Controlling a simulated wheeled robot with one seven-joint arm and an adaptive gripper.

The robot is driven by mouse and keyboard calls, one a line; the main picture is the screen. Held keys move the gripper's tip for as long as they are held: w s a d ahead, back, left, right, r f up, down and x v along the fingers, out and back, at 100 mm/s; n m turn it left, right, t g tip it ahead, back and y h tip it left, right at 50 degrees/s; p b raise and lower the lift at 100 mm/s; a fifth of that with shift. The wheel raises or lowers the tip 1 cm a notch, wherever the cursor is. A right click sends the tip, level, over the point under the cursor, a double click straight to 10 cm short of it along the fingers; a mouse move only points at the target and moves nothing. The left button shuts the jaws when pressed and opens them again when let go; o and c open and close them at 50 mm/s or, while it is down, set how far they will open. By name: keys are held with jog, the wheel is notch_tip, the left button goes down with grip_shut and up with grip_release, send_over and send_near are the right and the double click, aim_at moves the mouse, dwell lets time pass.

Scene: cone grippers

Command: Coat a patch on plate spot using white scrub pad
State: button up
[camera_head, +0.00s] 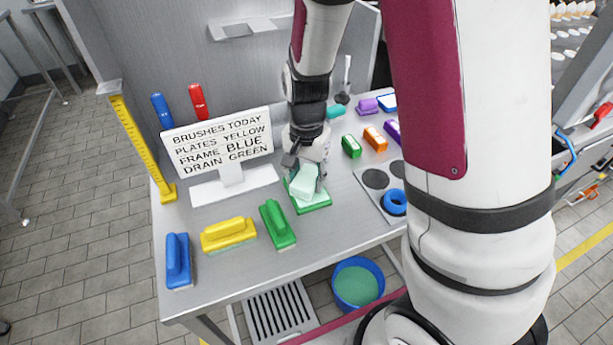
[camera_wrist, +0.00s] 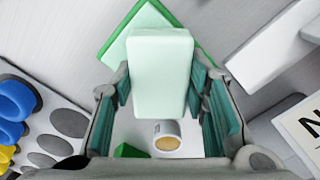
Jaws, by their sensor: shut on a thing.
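My gripper (camera_head: 303,183) is shut on a pale white scrub pad (camera_head: 304,184), over a green-edged pad or tray (camera_head: 318,206) on the steel table. In the wrist view, the pad (camera_wrist: 160,70) sits between the two teal-lined fingers (camera_wrist: 163,95), with the green-edged piece (camera_wrist: 112,43) beyond it. Whether the pad touches that piece I cannot tell. A light grey board with dark round spots (camera_head: 376,179) lies to the right; it shows at left in the wrist view (camera_wrist: 69,123). I cannot tell which thing is the plate spot.
A sign (camera_head: 219,143) reads "BRUSHES TODAY, PLATES YELLOW, FRAME BLUE, DRAIN GREEN". Blue (camera_head: 178,262), yellow (camera_head: 228,235) and green (camera_head: 277,226) brushes lie along the front. A blue ring (camera_head: 394,202) rests on the board. Several coloured blocks stand behind. A yellow post (camera_head: 139,150) rises at left.

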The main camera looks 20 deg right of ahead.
aim_at(307, 177)
jog(key=shift+r+p, duration=2.4)
jog(key=shift+r, duration=1.05)
